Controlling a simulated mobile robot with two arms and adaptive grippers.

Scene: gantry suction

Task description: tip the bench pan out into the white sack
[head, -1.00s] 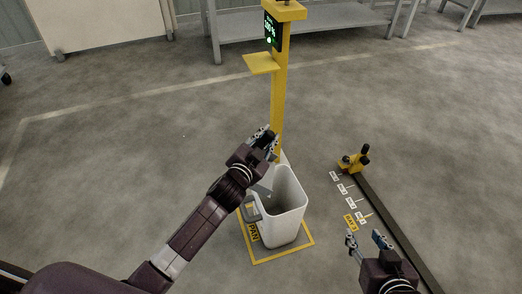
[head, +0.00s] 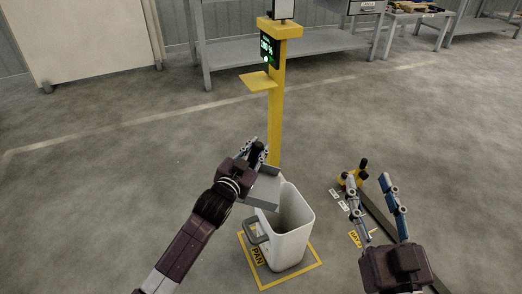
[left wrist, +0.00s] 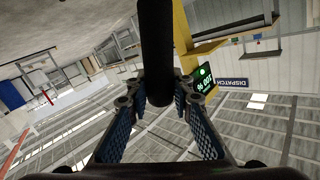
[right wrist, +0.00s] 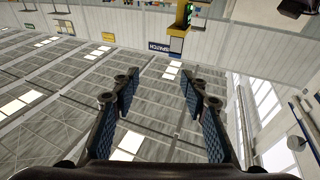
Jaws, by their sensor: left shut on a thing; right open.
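A grey pan (head: 263,190) hangs from my left gripper (head: 257,150), which is shut on its dark handle. In the left wrist view the black handle (left wrist: 155,50) runs between the fingers. The pan is tilted, with its lower part beside and above the left rim of the white sack (head: 292,240). I cannot tell whether it touches the rim or holds anything. The white sack looks like a stiff, open-topped bin with a grey loop at its left. It stands upright on the floor; its bottom inside is hidden. My right gripper (head: 371,184) is open and empty, right of the sack.
A yellow post (head: 275,120) with a small shelf (head: 257,81) and a lit green display (head: 266,50) stands just behind the sack. A yellow floor square marked PAN (head: 290,281) surrounds it. A dark bar with a yellow end (head: 351,178) lies at right. Grey benches stand behind.

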